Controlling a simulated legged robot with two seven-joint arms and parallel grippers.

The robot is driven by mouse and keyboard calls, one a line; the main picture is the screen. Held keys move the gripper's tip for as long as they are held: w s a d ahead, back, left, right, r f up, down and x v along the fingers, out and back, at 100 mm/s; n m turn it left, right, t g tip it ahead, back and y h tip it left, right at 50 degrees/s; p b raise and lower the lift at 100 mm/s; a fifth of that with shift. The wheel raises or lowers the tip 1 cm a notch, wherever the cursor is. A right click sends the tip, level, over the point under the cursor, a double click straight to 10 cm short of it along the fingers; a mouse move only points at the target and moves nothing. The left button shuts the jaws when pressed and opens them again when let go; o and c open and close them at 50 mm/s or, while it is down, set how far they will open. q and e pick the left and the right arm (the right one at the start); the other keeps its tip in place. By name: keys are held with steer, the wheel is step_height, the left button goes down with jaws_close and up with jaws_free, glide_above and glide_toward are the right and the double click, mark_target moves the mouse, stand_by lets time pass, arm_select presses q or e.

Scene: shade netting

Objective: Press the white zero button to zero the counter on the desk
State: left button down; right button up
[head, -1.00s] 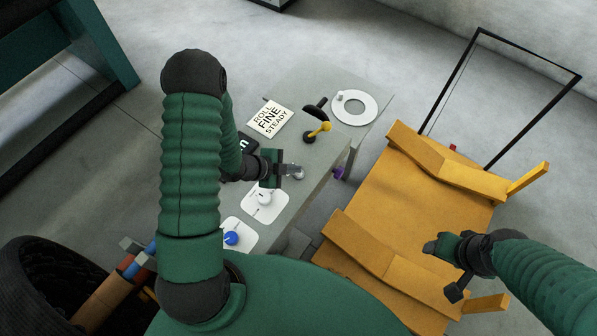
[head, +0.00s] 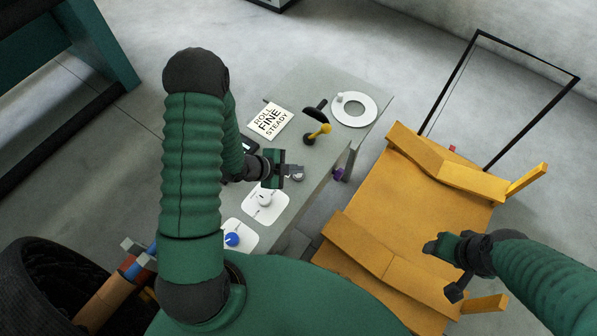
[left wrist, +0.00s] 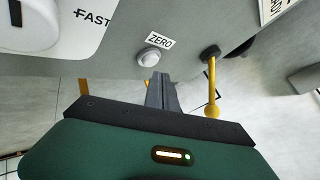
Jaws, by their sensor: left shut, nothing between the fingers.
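The white zero button (left wrist: 149,57) sits in a round grey collar on the desk panel beside its ZERO label (left wrist: 160,40) in the left wrist view. In the head view the button (head: 298,177) shows just by my left fingertips. My left gripper (head: 292,170) is shut and empty. In the left wrist view its fingertips (left wrist: 160,76) lie just below the button in the picture; I cannot tell whether they touch it. The counter's dark display (head: 249,145) is mostly hidden behind my left arm. My right gripper (head: 438,246) is over the orange cart, away from the desk.
The grey desk (head: 325,90) holds a yellow-knobbed lever (head: 322,130), a white ring (head: 354,108), a ROLL FINE STEADY sign (head: 270,120), a white dial plate (head: 270,211) and a blue knob (head: 232,239). An orange cart (head: 400,215) stands to the right.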

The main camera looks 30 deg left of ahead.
mark_target(296, 176)
arm_select(q)
step_height(296, 176, up, 5)
steer(key=p, duration=0.4)
stand_by(0.3)
